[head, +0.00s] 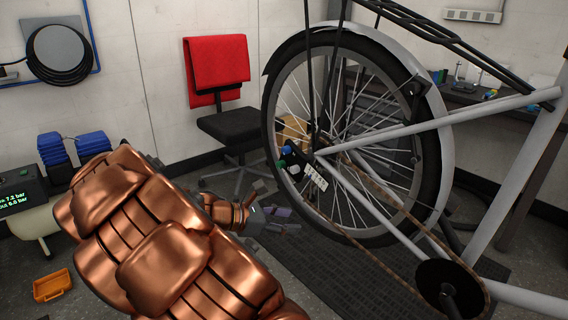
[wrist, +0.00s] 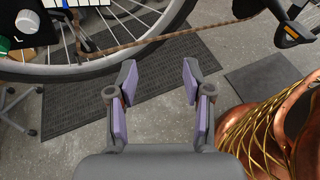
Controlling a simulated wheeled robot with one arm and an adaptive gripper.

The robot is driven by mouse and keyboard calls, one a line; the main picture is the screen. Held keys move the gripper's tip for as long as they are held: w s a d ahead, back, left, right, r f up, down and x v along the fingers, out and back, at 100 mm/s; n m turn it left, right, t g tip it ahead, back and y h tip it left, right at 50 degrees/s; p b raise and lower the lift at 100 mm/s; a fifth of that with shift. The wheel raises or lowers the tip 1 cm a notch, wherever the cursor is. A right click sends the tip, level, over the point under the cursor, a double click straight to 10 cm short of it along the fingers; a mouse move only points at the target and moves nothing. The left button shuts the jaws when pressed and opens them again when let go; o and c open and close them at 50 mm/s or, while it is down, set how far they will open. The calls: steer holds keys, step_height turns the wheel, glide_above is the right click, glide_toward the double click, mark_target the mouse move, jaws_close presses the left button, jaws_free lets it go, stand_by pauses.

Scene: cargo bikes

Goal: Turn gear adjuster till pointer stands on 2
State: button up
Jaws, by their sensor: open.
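A black unit (head: 291,158) sits at the rear wheel's hub, with a green part (head: 283,164), a pale knob (head: 294,169) and a white marked scale (head: 316,178). In the wrist view, the white knob (wrist: 27,21) is at the top left corner, beside a white keyed or marked strip (wrist: 88,2). I cannot tell which part is the gear adjuster's pointer, and no number is readable. My gripper (head: 279,219) is open and empty, low and left of the unit, apart from it. In the wrist view my gripper (wrist: 159,80) points over the floor mat.
The rear wheel (head: 350,130) with spokes and a chain (head: 385,200) is close on the right. A dark mat (head: 330,260) lies beneath. A black chair (head: 232,125) with a red cloth stands behind. An orange tray (head: 52,286) is on the floor at left.

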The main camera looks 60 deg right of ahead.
steer(key=w+d+r+n+h+p, duration=0.1)
steer(key=w+d+r+n+h, duration=0.1)
steer(key=w+d+n, duration=0.25)
steer(key=n+t+h+p, duration=0.2)
steer(key=n+t+h, duration=0.15)
steer(key=n, duration=0.25)
glide_toward(292, 170)
steer(key=d, duration=0.1)
steer(key=shift+g, duration=0.45)
steer(key=shift+b+x, duration=0.3)
steer(key=shift+x, duration=3.65)
steer(key=shift+w, duration=0.2)
steer(key=shift+c, duration=0.5)
jaws_close()
